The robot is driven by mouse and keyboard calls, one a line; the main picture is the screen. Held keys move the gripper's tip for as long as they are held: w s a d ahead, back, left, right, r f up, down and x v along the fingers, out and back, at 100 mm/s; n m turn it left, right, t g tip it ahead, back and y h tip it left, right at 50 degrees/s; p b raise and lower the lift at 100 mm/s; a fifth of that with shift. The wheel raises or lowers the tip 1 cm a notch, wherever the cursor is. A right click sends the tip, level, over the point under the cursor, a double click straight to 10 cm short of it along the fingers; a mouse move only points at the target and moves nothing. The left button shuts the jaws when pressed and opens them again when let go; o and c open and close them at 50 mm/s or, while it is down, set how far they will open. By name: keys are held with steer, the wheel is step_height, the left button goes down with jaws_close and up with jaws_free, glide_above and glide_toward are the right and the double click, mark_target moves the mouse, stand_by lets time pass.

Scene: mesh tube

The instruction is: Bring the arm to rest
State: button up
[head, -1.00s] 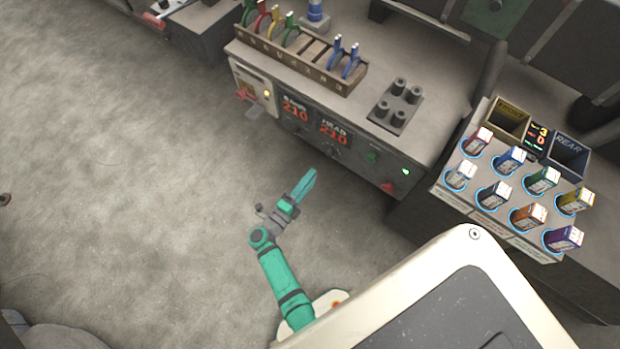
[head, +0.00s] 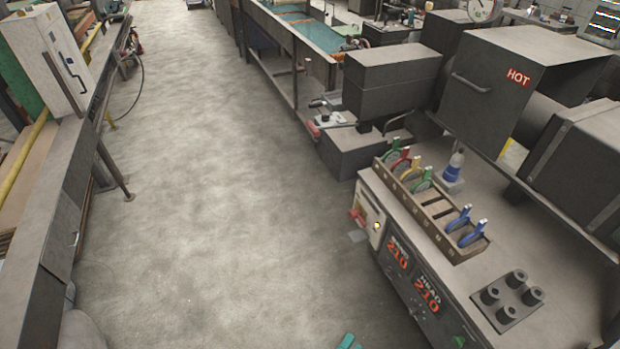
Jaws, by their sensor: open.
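My gripper (head: 350,342) shows only as teal fingertips at the bottom edge of the head view. The two tips are a little apart, with nothing seen between them. They are over the grey floor, left of the front of the machine cabinet (head: 398,222) with the red 210 displays. The rest of my arm is out of the frame.
A rack (head: 415,208) of coloured-handled tools and a block with several dark posts (head: 507,300) stand on the cabinet. A dark box marked HOT (head: 490,85) is behind. A long bench (head: 60,190) lines the left. The floor (head: 200,200) between is clear.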

steer(key=s+a+r+n+y, duration=0.5)
steer(key=s+r+n+y, duration=0.1)
steer(key=n, duration=0.4)
steer(key=s+a+r+n+y, duration=0.5)
steer(key=s+a+r+n, duration=0.1)
steer(key=s+r+n, duration=0.3)
steer(key=shift+s+r+n+y, duration=0.25)
steer(key=shift+s+n+y, duration=0.15)
steer(key=shift+s+n, duration=0.3)
